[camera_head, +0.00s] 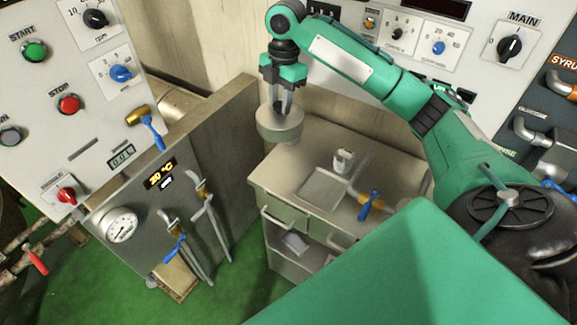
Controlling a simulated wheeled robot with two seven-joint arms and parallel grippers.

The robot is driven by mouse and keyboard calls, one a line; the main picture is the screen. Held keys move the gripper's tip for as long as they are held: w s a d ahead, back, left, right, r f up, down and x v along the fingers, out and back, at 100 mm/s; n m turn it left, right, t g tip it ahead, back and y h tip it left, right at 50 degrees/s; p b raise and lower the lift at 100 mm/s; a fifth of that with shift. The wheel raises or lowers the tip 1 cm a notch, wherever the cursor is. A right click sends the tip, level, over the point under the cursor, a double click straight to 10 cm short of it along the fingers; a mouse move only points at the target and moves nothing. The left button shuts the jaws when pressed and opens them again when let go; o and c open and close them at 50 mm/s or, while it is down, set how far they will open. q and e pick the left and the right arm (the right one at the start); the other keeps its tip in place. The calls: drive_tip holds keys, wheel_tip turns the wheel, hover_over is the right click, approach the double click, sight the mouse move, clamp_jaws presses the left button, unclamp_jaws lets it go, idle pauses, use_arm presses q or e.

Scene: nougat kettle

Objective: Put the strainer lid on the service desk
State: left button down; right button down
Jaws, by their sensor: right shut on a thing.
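My right gripper (283,104) points down from my green arm, which comes in from the right. Its fingers are shut on the strainer lid (279,126), a round, pale grey-beige disc with a thick rim. The lid hangs roughly level at the back left corner of the service desk (278,178). I cannot tell whether it touches the desk top or is a little above it. The fingers hide part of the lid's top. My left gripper is not in view.
A shallow square tray (322,190) and a small white container (343,160) are on the desk. A valve with a blue handle (370,204) stands by its right side. A grey metal panel (180,200) rises left of the desk. The desk top's left part looks clear.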

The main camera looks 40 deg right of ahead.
wheel_tip(320, 180, down, 20)
drive_tip(key=p, duration=0.4)
drive_tip(key=shift+r, duration=0.25)
drive_tip(key=shift+d+f, duration=0.1)
drive_tip(key=shift+f, duration=0.1)
drive_tip(key=shift+f, duration=0.1)
drive_tip(key=c, duration=1.1)
unclamp_jaws()
drive_tip(key=r, duration=0.4)
drive_tip(key=d+r+b, duration=0.1)
drive_tip(key=r, duration=0.3)
drive_tip(key=r+b, duration=0.1)
drive_tip(key=r, duration=0.3)
drive_tip(key=shift+w+d+r, duration=0.1)
drive_tip(key=shift+w+d, duration=0.05)
